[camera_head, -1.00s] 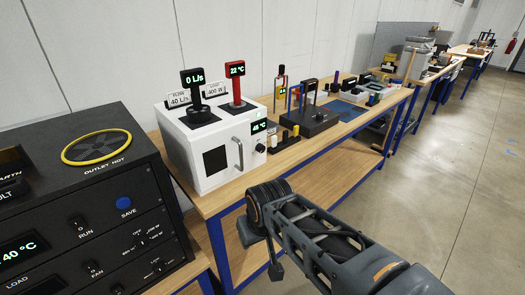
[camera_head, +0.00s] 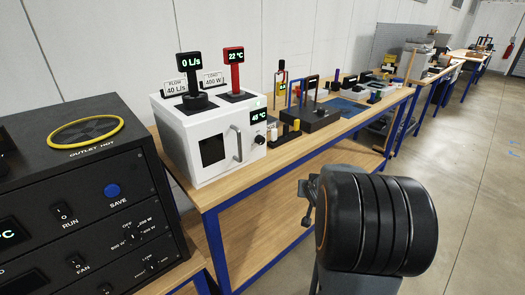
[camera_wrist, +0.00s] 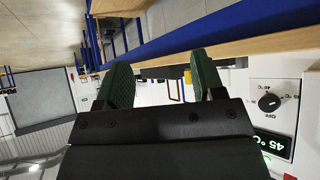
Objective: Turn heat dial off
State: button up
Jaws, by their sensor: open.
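A white box (camera_head: 185,150) stands on the near end of the wooden bench, with a window and handle on its front. A small black dial (camera_head: 259,139) is on its right front, below a display reading 45 °C (camera_head: 258,116). In the wrist view the dial (camera_wrist: 269,102) is at the right, with OFF and temperature marks around it; its exact setting is too small to tell. My gripper (camera_wrist: 160,62) is open and empty, its two green fingers apart and to the left of the dial in that view. In the head view my wrist mostly hides it.
A black rack unit (camera_head: 75,190) with switches, dials and a blue SAVE button (camera_head: 112,190) stands at left. Two displays on stands (camera_head: 233,56) rise from the box. A black device (camera_head: 312,119) and other items lie farther along the bench. Open floor is at right.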

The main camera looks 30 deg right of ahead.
jog(key=w+d+r+t+y, duration=0.1)
jog(key=w+d+t, duration=0.1)
jog(key=w+t, duration=0.25)
jog(key=t+y, duration=0.5)
jog(key=y, duration=0.3)
send_near(262, 142)
jog(key=shift+m, duration=0.5)
jog(key=x, duration=0.9)
jog(key=shift+w+a, duration=0.1)
jog(key=shift+w, duration=0.2)
jog(key=c, duration=0.9)
